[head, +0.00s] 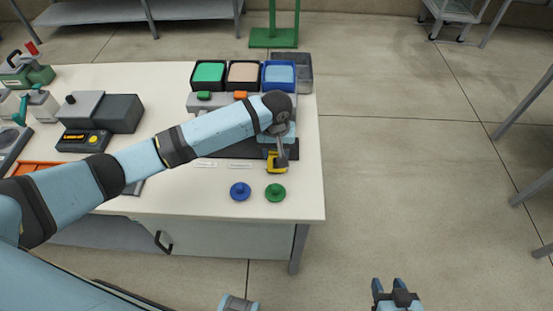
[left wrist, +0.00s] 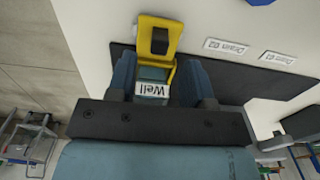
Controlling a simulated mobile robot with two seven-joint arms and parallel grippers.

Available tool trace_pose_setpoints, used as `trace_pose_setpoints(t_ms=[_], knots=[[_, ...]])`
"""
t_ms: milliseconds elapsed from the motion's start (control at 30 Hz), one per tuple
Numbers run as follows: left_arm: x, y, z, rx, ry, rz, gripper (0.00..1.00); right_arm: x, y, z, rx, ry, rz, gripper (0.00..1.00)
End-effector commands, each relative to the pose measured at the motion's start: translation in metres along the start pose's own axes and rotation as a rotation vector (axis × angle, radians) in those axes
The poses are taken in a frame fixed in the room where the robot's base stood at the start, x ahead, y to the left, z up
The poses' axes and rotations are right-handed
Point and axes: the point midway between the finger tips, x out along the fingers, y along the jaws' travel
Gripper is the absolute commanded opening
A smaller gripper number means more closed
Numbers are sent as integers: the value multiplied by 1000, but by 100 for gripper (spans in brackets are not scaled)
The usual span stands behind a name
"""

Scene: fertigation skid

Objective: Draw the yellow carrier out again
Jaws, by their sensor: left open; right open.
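The yellow carrier (head: 277,166) is at the front edge of a dark base on the white table, below my left gripper (head: 281,152). In the left wrist view the yellow carrier (left wrist: 158,38) shows a dark square recess and lies just beyond the fingertips. I cannot tell whether the fingers touch anything. My arm hides much of the station behind. My right gripper (head: 395,288) is open and empty, over the floor at the bottom right.
A blue knob (head: 240,191) and a green knob (head: 275,192) stand in front of the carrier. Black-rimmed green and beige bins (head: 243,75) and a blue bin (head: 278,75) stand behind. A grey device (head: 103,112) is at left. The table's front right corner is clear.

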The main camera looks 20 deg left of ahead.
Motion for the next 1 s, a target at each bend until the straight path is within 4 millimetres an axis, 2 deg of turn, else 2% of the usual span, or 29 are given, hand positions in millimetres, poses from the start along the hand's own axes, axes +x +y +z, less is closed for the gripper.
trace_pose_setpoints(t_ms=[100, 233, 400, 633, 667, 833, 867, 1000], knots=[[21, 0, 0, 0, -1, 0, 47, 0, 0, 1, 2, -1, 0, 47], [35, 0, 0, 0, -1, 1, 47, 1, 0, 2, 3, -1, 0, 47], [42, 0, 0, 0, 0, 1, 47, 1, -1, 2, 5, -2, 0, 47], [42, 0, 0, 0, 1, 1, 47, 1, -1, 2, 6, -2, -1, 47], [42, 0, 0, 0, 1, 1, 42, 1, -1, 2, 6, -2, -1, 47], [42, 0, 0, 0, 1, 1, 3, 0, -1, 2, 6, -2, -1, 47], [42, 0, 0, 0, 1, 1, 0, 0, -1, 2, 6, -3, -1, 47], [42, 0, 0, 0, 1, 1, 0, 0, -1, 2, 6, -3, -1, 47]])
